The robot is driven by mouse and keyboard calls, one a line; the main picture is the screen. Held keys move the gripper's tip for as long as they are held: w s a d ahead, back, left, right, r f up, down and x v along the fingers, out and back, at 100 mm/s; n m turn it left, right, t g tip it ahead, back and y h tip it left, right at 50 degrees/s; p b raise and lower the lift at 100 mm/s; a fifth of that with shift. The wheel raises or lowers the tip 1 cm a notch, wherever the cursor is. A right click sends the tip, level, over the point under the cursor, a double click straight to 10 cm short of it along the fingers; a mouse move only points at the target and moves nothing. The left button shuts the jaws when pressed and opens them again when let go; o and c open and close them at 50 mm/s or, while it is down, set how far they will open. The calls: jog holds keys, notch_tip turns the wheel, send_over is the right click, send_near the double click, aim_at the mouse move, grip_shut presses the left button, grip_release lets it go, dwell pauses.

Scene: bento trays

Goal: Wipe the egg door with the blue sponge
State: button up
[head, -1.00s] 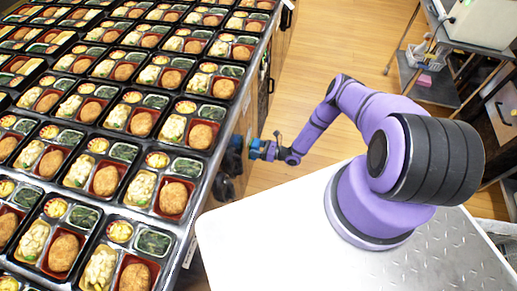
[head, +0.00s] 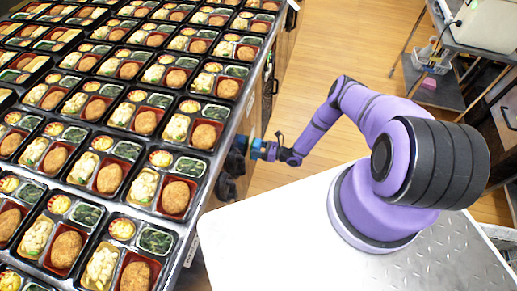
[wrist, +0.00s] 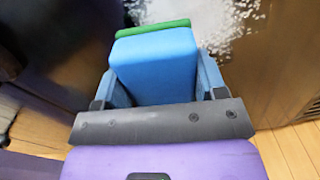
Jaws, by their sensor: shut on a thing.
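My gripper (head: 262,150) is at the front side of the counter, below the tray-covered top. It is shut on the blue sponge (wrist: 155,65), whose green face (wrist: 152,27) points forward, away from the gripper. In the wrist view the sponge sits between the two blue fingers. Just ahead of it is a dark brown, glossy door panel (wrist: 275,60) with a patch of white speckled splatter (wrist: 222,22). The sponge's front hides part of the panel, and I cannot tell whether it touches it.
The counter (head: 212,172) on the left is covered with rows of bento trays (head: 170,198). Dark rounded shapes (head: 233,160) show beside the counter's side near the gripper. A metal shelf cart (head: 435,90) stands at the upper right. Wooden floor (head: 345,45) is clear between.

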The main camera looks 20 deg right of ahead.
jog(key=shift+w+a, duration=0.35)
jog(key=shift+a, duration=0.1)
jog(key=shift+w, duration=0.1)
